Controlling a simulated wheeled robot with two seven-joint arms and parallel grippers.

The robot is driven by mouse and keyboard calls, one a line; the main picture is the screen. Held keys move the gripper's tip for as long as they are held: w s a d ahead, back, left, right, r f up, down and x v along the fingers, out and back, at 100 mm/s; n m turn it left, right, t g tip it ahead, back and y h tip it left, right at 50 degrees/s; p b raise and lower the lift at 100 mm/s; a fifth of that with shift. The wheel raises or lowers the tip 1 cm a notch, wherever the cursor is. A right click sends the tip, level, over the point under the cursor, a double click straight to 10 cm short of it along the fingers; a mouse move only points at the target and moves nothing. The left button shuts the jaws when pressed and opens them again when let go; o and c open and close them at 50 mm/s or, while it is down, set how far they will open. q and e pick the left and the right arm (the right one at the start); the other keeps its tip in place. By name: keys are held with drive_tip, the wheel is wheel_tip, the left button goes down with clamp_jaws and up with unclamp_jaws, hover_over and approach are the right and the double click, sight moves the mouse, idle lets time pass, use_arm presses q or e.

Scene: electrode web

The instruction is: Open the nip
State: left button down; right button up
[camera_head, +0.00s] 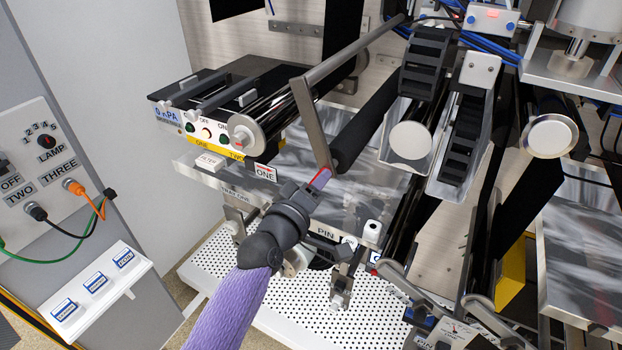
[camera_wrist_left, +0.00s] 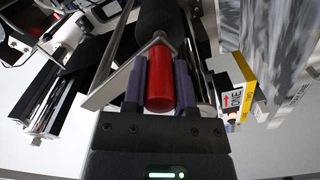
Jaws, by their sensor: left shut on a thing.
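The nip's grey metal lever (camera_head: 312,125) slopes down from a long bar to a red handle (camera_head: 321,178). My left gripper (camera_head: 316,186) is shut on this handle. In the left wrist view the red handle (camera_wrist_left: 160,88) lies between the two purple-grey fingers of my gripper (camera_wrist_left: 160,75), and the angled metal lever (camera_wrist_left: 115,72) shows just past it. A black roller (camera_head: 368,122) lies right of the lever, and a shiny dark roller with a pale end cap (camera_head: 243,134) lies left of it. Whether the rollers touch is unclear. My right gripper is not in view.
A "ONE" sign (camera_head: 265,173) stands left of the handle. A control box with buttons (camera_head: 207,130) is behind it. A perforated white shelf (camera_head: 290,298) with clamps lies below. A grey panel with cables (camera_head: 45,170) stands at the far left.

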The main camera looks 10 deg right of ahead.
use_arm(q)
drive_tip(key=shift+d+r, duration=0.1)
drive_tip(key=shift+r, duration=0.05)
idle(0.4)
drive_tip(key=shift+c, duration=2)
unclamp_jaws()
drive_tip(key=shift+s+d, duration=0.1)
drive_tip(key=shift+s, duration=0.05)
drive_tip(key=v, duration=1)
